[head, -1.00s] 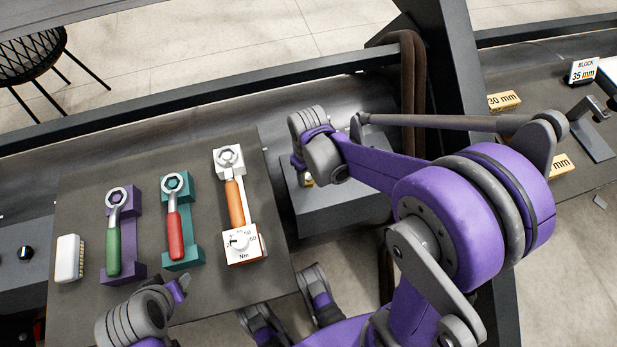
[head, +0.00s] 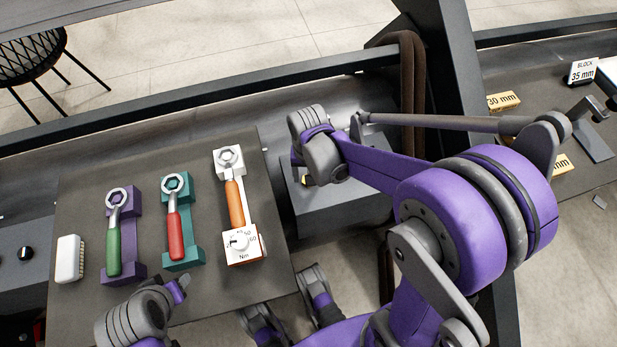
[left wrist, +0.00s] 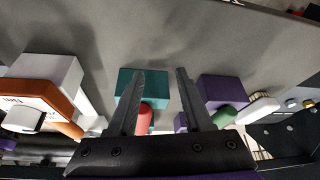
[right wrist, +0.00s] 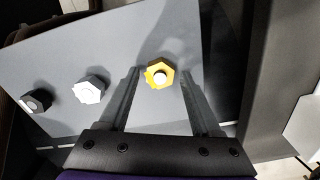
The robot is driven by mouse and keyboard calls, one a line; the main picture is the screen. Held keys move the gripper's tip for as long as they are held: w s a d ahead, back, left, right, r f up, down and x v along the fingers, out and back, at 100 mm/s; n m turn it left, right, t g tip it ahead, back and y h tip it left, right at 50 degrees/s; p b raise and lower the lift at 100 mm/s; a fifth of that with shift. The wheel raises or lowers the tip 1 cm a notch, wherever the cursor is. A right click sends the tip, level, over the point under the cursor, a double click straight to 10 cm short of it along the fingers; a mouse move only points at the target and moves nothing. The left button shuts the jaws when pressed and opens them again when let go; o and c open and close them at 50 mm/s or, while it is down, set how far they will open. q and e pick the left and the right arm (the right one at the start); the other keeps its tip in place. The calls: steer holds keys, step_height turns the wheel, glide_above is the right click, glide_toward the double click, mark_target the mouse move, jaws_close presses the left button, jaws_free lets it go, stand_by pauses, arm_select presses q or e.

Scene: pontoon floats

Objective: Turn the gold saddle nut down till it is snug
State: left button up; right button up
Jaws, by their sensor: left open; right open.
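The gold saddle nut (right wrist: 161,73) is a six-sided nut with a pale stud end at its centre, on a grey block (right wrist: 130,45). In the right wrist view it sits between the tips of my open right gripper (right wrist: 158,82); I cannot tell whether the fingers touch it. In the head view my right wrist hides most of it, and only a small gold patch (head: 308,181) shows. My left gripper (head: 181,287) is open and empty, low over the near edge of the tool board, and its open fingers show in the left wrist view (left wrist: 157,75).
A white nut (right wrist: 89,89) and a black nut (right wrist: 37,101) sit beside the gold one. The board holds green (head: 114,240), red (head: 175,228) and orange-handled (head: 235,205) wrenches in stands, plus a brush (head: 69,258). A dark post (head: 455,70) rises beyond my right arm.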

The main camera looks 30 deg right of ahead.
steer(key=shift+r+p, duration=1.9)
steer(key=shift+r, duration=0.9)
step_height(320, 180, up, 11)
steer(key=p, duration=0.2)
steer(key=shift+f, duration=0.15)
